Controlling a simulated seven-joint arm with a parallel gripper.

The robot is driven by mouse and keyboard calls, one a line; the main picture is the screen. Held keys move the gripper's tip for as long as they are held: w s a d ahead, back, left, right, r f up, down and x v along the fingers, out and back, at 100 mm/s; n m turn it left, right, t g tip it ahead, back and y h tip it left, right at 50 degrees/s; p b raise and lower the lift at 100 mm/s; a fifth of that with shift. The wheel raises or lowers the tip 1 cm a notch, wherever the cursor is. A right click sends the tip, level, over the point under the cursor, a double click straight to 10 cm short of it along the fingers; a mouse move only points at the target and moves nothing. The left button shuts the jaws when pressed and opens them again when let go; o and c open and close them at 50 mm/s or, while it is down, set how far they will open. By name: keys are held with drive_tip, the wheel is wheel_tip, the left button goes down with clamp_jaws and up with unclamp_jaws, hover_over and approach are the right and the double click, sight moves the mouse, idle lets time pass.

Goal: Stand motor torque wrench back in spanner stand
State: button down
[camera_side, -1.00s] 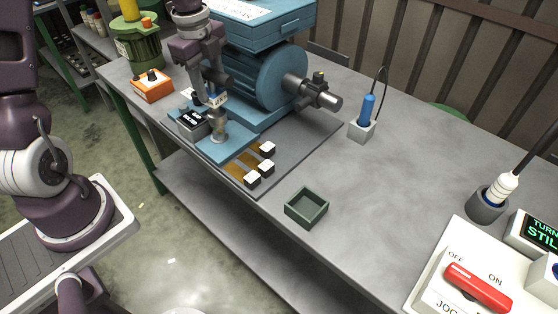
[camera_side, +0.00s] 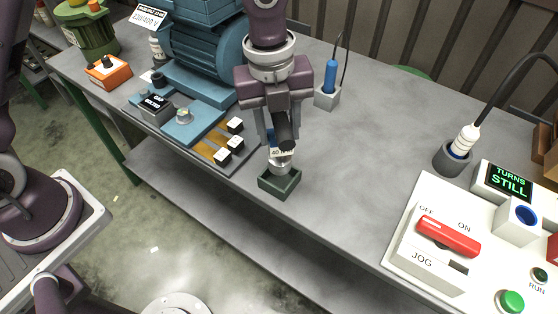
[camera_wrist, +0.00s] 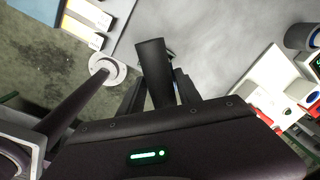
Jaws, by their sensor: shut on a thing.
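My gripper (camera_side: 281,140) is shut on the motor torque wrench, a dark-handled tool (camera_side: 286,131) with a pale label reading "40" and a silvery lower end. The wrench is roughly upright. Its lower end is over or inside a small open green square box (camera_side: 279,190), possibly the spanner stand. I cannot tell whether it touches the floor of the box. In the wrist view the dark handle (camera_wrist: 154,68) rises between my fingers; its lower end and the box are hidden there.
The blue motor (camera_side: 200,60) and its plate with white-topped blocks (camera_side: 222,157) lie to the left. A blue tool (camera_side: 329,76) stands in a grey block behind. A white-necked corded tool sits in a grey cup (camera_side: 452,158) near the switch panel (camera_side: 430,262). Bench is clear between.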

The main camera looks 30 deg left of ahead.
sight(278, 150)
wheel_tip(278, 150, down, 6)
drive_tip(key=shift+r, duration=0.15)
drive_tip(key=c, duration=0.8)
unclamp_jaws()
drive_tip(key=shift+c, duration=0.2)
